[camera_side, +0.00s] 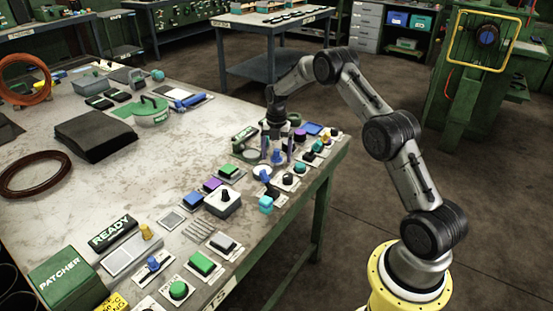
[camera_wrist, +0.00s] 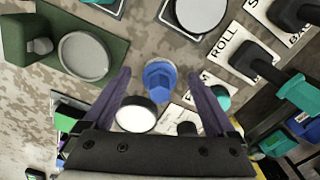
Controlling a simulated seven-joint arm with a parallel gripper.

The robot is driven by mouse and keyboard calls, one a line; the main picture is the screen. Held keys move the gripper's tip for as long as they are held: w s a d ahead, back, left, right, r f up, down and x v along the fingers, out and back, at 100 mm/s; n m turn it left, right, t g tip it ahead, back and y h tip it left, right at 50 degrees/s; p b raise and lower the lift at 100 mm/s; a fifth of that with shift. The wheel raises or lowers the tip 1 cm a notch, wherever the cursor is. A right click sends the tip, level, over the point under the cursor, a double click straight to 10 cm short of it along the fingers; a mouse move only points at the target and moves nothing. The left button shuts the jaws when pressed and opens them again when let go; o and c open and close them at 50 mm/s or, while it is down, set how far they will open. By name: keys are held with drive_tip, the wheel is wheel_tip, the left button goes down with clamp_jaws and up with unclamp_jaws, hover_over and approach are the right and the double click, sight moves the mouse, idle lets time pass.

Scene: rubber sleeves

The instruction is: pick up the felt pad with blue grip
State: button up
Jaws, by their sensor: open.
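A small piece with an upright blue grip (camera_wrist: 160,82) stands near the middle of the wrist view; a grey rim shows around it, and I cannot make out whether that is felt. In the side view the blue grip (camera_side: 277,157) shows small below my gripper, on the near right part of the bench. My gripper (camera_side: 278,148) points down over it. In the wrist view its two purple fingers (camera_wrist: 157,72) are open, one on each side of the blue grip, with gaps to both. I cannot tell how far down the fingertips reach.
A white disc (camera_wrist: 137,116) lies close to the blue grip, between the fingers in the picture. A green tray (camera_wrist: 112,55) with a round grey disc is to the left. Several cards and colored knobs crowd the bench (camera_side: 130,180). A black mat stack (camera_side: 95,133) lies further left.

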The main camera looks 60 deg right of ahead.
sight(277, 149)
drive_tip(key=c, duration=1.4)
drive_tip(key=shift+r, duration=0.1)
drive_tip(key=shift+r, duration=0.45)
wheel_tip(277, 149, up, 2)
drive_tip(key=shift+r, duration=0.1)
drive_tip(key=s+a+r, duration=0.2)
drive_tip(key=s+r, duration=0.1)
drive_tip(key=s, duration=0.1)
drive_tip(key=s+a+r, duration=0.2)
drive_tip(key=s+r, duration=0.1)
drive_tip(key=s, duration=0.1)
drive_tip(key=s+a+r, duration=0.2)
drive_tip(key=s+r, duration=0.1)
drive_tip(key=s, duration=0.1)
drive_tip(key=shift+s+r, duration=0.35)
drive_tip(key=shift+r, duration=0.05)
